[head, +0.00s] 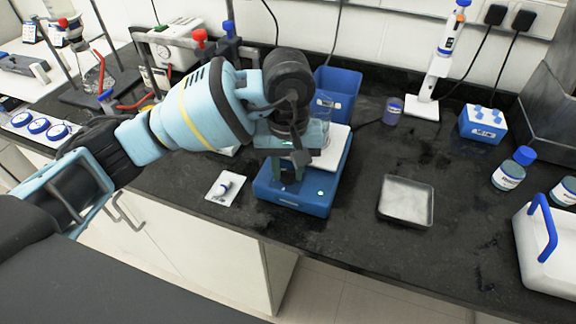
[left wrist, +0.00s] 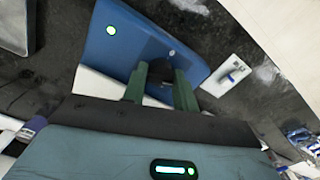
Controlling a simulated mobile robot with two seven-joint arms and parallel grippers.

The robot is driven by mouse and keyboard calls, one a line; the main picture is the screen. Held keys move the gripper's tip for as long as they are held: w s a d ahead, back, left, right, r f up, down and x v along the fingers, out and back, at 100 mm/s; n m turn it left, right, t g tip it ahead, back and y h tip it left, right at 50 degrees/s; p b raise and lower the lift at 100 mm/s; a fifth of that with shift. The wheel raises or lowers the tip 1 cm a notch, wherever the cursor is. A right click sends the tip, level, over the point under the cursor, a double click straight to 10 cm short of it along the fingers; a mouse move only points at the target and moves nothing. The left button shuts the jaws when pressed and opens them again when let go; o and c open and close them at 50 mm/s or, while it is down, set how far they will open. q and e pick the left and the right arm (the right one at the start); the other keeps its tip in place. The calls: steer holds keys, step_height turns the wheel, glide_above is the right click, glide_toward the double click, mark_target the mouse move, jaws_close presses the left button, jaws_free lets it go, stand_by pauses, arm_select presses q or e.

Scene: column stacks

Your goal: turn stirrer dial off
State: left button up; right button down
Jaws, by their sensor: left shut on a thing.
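The blue stirrer (head: 322,204) with a white top plate (head: 334,150) stands on the dark bench, below my left gripper (head: 288,176). A green light (head: 320,193) glows on its front; it also shows in the left wrist view (left wrist: 110,30). In that view my left gripper (left wrist: 159,82) has its two green fingers on either side of the dark stirrer dial (left wrist: 158,73), shut on it. The fingers hide the dial's sides, and I cannot read its setting. My right gripper is not in view.
A square grey dish (head: 406,200) lies to the right, with bare bench between. Blue-capped bottles (head: 508,174) stand farther right.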

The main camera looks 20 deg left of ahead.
arm_select(q)
steer(key=shift+n, duration=0.3)
steer(key=n, duration=0.2)
steer(key=shift+r+n+p, duration=0.1)
steer(key=shift+n+p, duration=0.2)
steer(key=shift+n, duration=0.1)
steer(key=n+p, duration=0.1)
steer(key=n, duration=0.3)
steer(key=shift+n, duration=0.3)
steer(key=n+p, duration=0.1)
steer(key=n, duration=0.3)
steer(key=shift+r, duration=0.1)
steer(key=shift+n+p, duration=0.45)
steer(key=shift+n, duration=0.45)
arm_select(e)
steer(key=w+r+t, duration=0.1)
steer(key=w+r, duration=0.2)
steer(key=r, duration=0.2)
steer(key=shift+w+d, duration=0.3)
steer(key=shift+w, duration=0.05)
arm_select(q)
steer(key=o, duration=1)
steer(key=shift+c, duration=0.2)
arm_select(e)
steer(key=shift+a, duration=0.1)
